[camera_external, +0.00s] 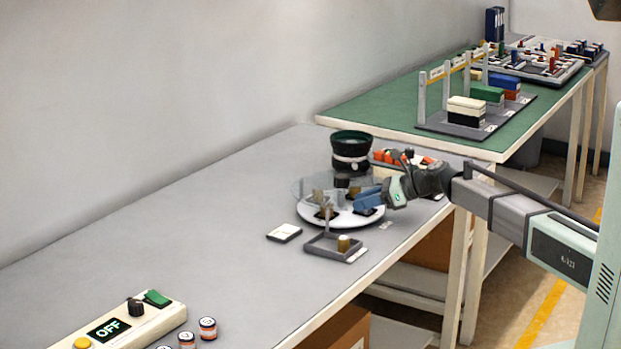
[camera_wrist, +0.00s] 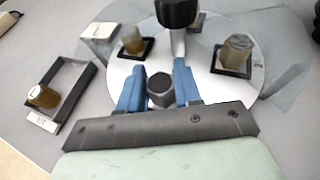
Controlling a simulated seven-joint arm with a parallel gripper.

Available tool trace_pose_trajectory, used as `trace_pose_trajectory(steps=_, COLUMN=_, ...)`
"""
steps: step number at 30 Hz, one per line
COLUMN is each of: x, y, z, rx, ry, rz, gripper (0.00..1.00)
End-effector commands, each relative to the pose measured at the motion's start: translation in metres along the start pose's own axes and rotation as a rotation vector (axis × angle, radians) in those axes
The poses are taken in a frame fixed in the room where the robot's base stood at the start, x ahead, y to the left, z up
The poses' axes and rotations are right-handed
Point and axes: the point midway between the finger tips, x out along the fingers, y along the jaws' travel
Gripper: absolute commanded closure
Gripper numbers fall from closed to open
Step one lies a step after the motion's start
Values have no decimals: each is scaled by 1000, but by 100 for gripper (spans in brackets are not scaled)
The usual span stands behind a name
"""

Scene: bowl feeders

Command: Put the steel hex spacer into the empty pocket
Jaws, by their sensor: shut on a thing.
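My gripper (camera_wrist: 158,80) has blue fingers and points down over a round white dial (camera_external: 313,216). In the wrist view a dark grey hex piece (camera_wrist: 160,92), which looks like the steel hex spacer, sits between the fingers, and they are shut on it. Beyond the fingers, one black square pocket (camera_wrist: 122,52) holds a brass-coloured piece (camera_wrist: 132,38). Another pocket (camera_wrist: 217,66), at the right, holds a paler hex piece (camera_wrist: 236,52). In the external view my gripper (camera_external: 368,198) is at the dial's right side, above a dark pocket (camera_external: 366,212); whether that pocket is empty is unclear.
A grey-walled tray (camera_external: 318,249) with a brass-coloured cylinder (camera_external: 343,243) stands in front of the dial. A white block (camera_external: 284,232) lies to its left.

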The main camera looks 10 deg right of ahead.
Motion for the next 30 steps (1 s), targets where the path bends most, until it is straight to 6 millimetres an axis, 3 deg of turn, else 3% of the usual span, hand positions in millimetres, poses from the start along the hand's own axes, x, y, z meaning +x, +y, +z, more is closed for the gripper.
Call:
trace_pose_trajectory(steps=2, x=1, y=0, z=-2, rx=1, ry=0, rz=0, gripper=100)
trace_pose_trajectory(steps=3, x=1, y=0, z=-2, rx=0, ry=0, rz=0, gripper=63)
trace_pose_trajectory(steps=10, x=1, y=0, z=-2, rx=0, ry=0, rz=0, gripper=41)
trace_pose_trajectory(steps=20, x=-1, y=0, z=2, rx=0, ry=0, rz=0, gripper=41)
trace_pose_trajectory(steps=30, x=-54, y=1, z=1, rx=0, ry=-1, rz=-2, gripper=41)
